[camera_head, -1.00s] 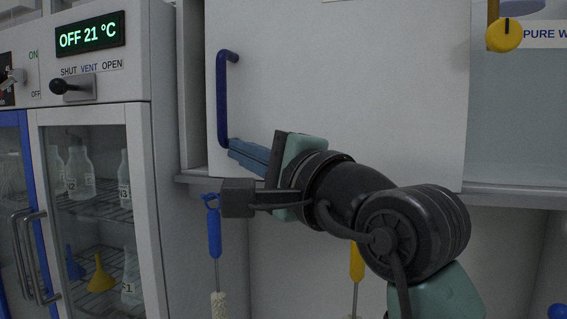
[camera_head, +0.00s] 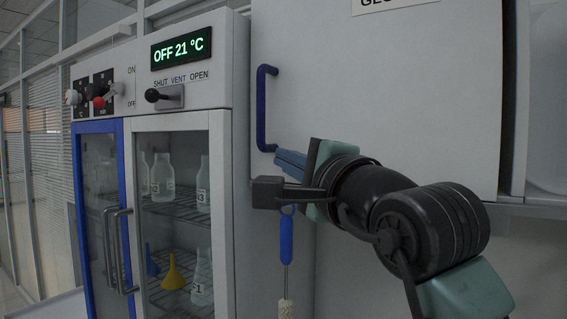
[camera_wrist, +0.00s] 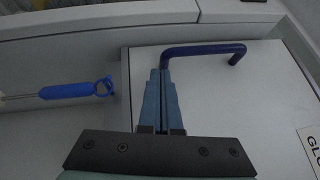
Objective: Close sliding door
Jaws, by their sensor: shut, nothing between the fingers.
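The sliding door (camera_head: 385,95) is a white panel with a blue bar handle (camera_head: 262,108) near its left edge. In the head view its left edge lines up against the side of the drying cabinet, with no opening seen there. My gripper (camera_head: 277,157) is shut and empty, its blue fingers at the lower end of the handle, just to its right. In the wrist view, the fingertips (camera_wrist: 161,72) lie close to the handle's near end (camera_wrist: 205,50); I cannot tell whether they touch it.
A cabinet (camera_head: 240,130) with glass doors, bottles and a vent lever (camera_head: 158,96) stands close on the left. A blue-handled brush (camera_head: 286,238) hangs below the door, near my gripper; it also shows in the wrist view (camera_wrist: 75,90). A ledge (camera_head: 530,208) runs at the lower right.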

